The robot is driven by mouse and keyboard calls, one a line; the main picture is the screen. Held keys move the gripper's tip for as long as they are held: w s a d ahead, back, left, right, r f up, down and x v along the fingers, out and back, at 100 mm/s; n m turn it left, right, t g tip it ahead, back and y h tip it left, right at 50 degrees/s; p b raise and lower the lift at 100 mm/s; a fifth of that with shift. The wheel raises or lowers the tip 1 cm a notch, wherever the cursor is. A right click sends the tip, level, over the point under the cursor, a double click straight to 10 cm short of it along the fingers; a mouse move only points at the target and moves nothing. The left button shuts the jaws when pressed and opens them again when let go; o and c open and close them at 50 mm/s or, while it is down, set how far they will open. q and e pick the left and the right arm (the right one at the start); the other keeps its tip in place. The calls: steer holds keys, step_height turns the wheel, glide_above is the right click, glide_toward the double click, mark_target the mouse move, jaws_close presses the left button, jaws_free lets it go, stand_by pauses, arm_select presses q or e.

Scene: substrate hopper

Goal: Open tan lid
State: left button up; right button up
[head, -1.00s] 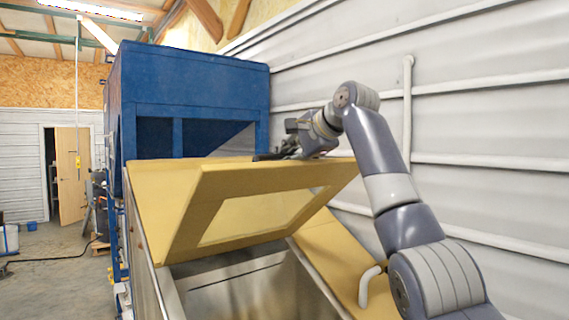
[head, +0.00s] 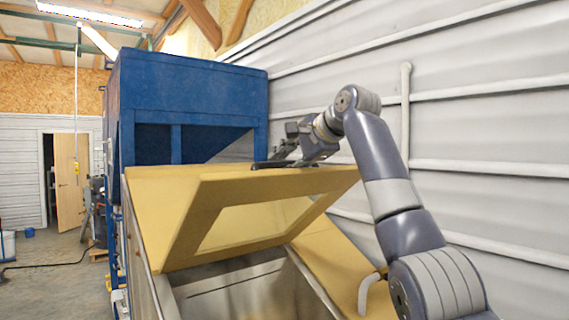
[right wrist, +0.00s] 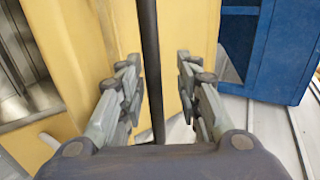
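The tan lid (head: 178,207) is tilted partly open over the metal hopper (head: 243,294) in the head view, with its framed underside facing me. A dark bar (head: 284,164) lies along the lid's upper edge. My right gripper (head: 283,152) is at this edge, its arm reaching over from the right. In the right wrist view the dark bar (right wrist: 148,60) passes between the two spread fingers of my right gripper (right wrist: 160,75), nearer the left finger. The fingers do not look closed on it. My left gripper is not in view.
A blue hopper structure (head: 192,85) stands behind the lid. A ribbed grey wall (head: 480,120) with a vertical pipe (head: 405,115) runs along the right. A second tan panel (head: 335,262) slopes at the right. Open floor (head: 55,275) lies at the left.

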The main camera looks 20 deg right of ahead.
steer(key=v, duration=1.1)
steer(key=shift+s+r, duration=0.2)
steer(key=shift+s, duration=0.1)
steer(key=shift+d, duration=0.15)
steer(key=shift+c, duration=0.3)
